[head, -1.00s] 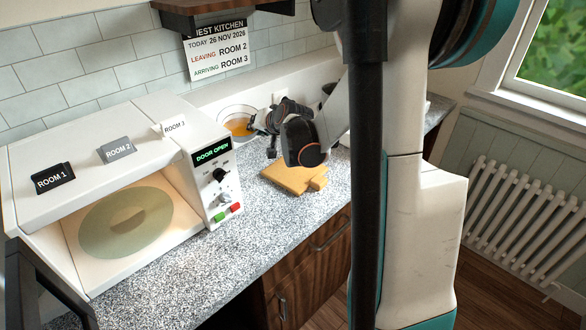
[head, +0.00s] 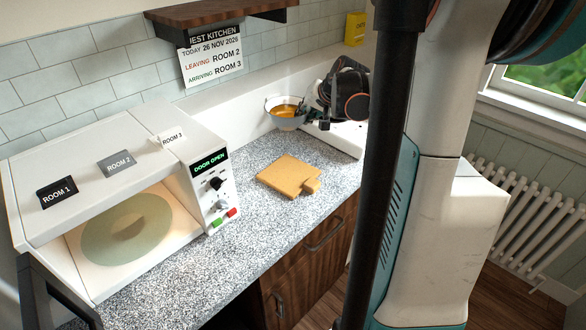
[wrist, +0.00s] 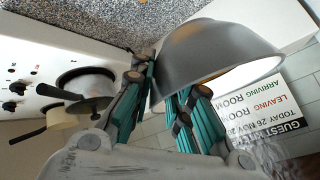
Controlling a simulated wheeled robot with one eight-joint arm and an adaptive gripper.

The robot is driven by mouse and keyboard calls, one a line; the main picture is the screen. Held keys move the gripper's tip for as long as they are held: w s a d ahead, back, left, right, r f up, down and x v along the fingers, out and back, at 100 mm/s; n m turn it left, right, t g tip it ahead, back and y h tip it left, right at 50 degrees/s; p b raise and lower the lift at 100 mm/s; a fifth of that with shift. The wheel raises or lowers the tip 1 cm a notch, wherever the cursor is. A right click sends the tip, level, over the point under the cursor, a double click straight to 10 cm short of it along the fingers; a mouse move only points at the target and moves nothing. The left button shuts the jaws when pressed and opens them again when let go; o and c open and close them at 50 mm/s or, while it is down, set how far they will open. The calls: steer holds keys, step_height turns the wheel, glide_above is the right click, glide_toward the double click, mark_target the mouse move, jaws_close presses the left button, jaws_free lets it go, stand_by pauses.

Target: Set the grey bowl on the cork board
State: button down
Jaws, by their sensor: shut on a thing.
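The grey bowl (head: 286,122) is in the head view near the back wall, its orange inside facing up. It also fills the upper middle of the wrist view (wrist: 215,55). My gripper (head: 314,116) is at the bowl's right side, shut on its rim; its teal fingers (wrist: 165,88) show in the wrist view. The bowl looks raised off the counter, but its height is hard to judge. The cork board (head: 284,176) lies flat and bare on the speckled counter, nearer than the bowl and apart from it.
A white microwave (head: 120,165) with its door open stands left of the board. A white hob (head: 345,137) is at the right; a saucepan (wrist: 85,82) and a cream pan (wrist: 60,118) show there in the wrist view. A shelf (head: 220,14) hangs above. Counter around the board is clear.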

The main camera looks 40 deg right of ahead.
step_height(320, 180, down, 20)
steer(key=b, duration=0.5)
steer(key=shift+r, duration=0.25)
steer(key=shift+f+b, duration=0.15)
steer(key=shift+b, duration=0.25)
steer(key=c, duration=1.8)
jaws_free()
steer(key=shift+o, duration=0.2)
steer(key=shift+s+r+p, duration=0.25)
steer(key=shift+r+p, duration=0.05)
steer(key=shift+r, duration=0.1)
steer(key=p+v, duration=0.3)
steer(key=v, duration=0.8)
steer(key=shift+s+r, duration=0.1)
steer(key=shift+r, duration=0.05)
